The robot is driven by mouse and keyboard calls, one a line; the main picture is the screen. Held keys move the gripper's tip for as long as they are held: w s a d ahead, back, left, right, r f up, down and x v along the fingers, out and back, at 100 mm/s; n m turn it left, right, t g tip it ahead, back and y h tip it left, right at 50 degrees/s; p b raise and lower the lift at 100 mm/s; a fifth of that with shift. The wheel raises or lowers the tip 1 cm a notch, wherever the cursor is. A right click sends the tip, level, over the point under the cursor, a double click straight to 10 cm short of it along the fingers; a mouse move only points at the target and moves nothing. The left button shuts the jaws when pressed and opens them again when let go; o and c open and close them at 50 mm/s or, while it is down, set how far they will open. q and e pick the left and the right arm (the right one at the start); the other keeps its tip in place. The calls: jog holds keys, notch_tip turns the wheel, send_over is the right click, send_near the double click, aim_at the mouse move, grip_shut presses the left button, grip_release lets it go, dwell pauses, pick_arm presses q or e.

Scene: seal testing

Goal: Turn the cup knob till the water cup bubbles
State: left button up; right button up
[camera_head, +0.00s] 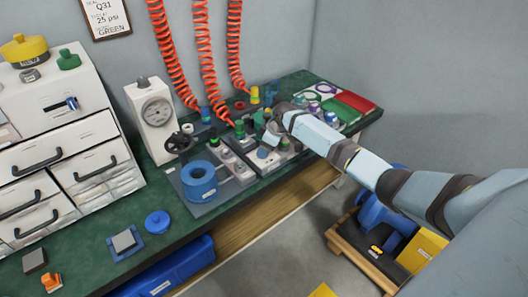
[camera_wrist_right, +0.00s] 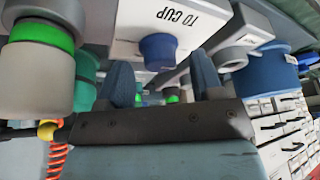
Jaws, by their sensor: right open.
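The cup knob (camera_wrist_right: 158,52) is blue and sits on a white panel marked "TO CUP" in the right wrist view. My right gripper (camera_wrist_right: 160,68) is open, with one blue-grey finger on each side of the knob in that view. I cannot tell whether either finger touches it. In the head view, my right gripper (camera_head: 270,130) is over the valve panel on the green bench, and it partly hides the fittings there. A blue round vessel (camera_head: 199,184) stands left of the panel; it may be the water cup, and I see no bubbles. My left gripper is not in view.
Green-banded fittings (camera_wrist_right: 42,50) stand close beside the gripper. Red coiled hoses (camera_head: 210,70) hang behind the bench. A white gauge (camera_head: 155,115) and drawer cabinets (camera_head: 60,150) stand left. The green bench top (camera_head: 85,238) has free room at front left.

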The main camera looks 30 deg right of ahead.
jog(key=shift+w+a+f, duration=0.2)
jog(key=shift+f, duration=0.4)
jog(key=c, duration=0.9)
jog(key=shift+r, duration=0.1)
